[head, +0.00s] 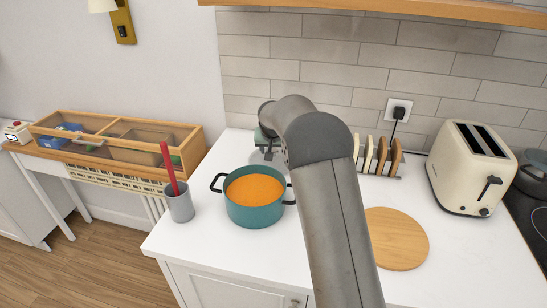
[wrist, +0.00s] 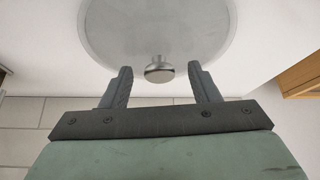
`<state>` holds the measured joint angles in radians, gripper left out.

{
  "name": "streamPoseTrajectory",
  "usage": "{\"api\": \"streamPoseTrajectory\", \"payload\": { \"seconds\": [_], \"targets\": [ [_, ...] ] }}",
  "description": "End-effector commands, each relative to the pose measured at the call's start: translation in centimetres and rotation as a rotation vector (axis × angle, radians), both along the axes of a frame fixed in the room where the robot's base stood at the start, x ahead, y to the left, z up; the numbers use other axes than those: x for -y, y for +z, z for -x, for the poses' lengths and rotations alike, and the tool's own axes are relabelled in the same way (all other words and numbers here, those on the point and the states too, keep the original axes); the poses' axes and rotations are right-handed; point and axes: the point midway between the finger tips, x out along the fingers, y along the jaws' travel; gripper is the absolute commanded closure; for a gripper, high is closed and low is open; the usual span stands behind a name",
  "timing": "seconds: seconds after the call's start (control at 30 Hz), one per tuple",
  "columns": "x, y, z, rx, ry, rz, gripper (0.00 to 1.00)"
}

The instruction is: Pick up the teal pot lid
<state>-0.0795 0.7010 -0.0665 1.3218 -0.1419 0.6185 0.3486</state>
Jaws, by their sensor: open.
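The pot lid is a clear, greyish round lid (wrist: 160,25) with a metal knob (wrist: 159,72), filling the top of the wrist view. In the head view the lid (head: 260,158) lies on the white counter behind the teal pot (head: 254,213), partly hidden by my arm and gripper. The pot is uncovered and holds orange soup. My gripper (wrist: 161,82) is open, its two fingers on either side of the knob with a gap on each side. I cannot tell whether the fingertips are level with the knob.
A grey cup (head: 180,207) with a red utensil stands left of the pot. A round wooden board (head: 397,240) lies to the right. Counter front near the pot is clear.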

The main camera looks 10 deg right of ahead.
Motion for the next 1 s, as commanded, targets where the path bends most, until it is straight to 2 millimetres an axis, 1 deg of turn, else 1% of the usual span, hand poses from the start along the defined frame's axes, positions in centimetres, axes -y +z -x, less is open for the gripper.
{"api": "streamPoseTrajectory", "payload": {
  "seconds": [0.1, 0.27, 0.3, 0.33, 0.37, 0.4, 0.47, 0.5, 0.83, 1.0],
  "targets": [
    [0.1, -0.4, -0.2, 0.0, 0.0, 0.0, 0.45],
    [0.1, -0.4, -0.2, 0.0, 0.0, 0.0, 0.45],
    [0.1, -0.4, -0.2, 0.0, 0.0, 0.0, 0.5],
    [0.1, -0.4, -0.2, 0.0, 0.0, 0.0, 0.59],
    [0.1, -0.4, -0.2, 0.0, 0.0, 0.0, 0.67],
    [0.1, -0.4, -0.2, 0.0, 0.0, 0.0, 0.78],
    [0.1, -0.4, -0.2, 0.0, 0.0, 0.0, 0.95],
    [0.1, -0.4, -0.2, 0.0, 0.0, 0.0, 0.97],
    [0.1, -0.1, -0.3, 0.002, 0.0, 0.0, 0.97],
    [0.1, 1.3, -0.3, 0.004, 0.0, 0.001, 0.97]
  ]
}}
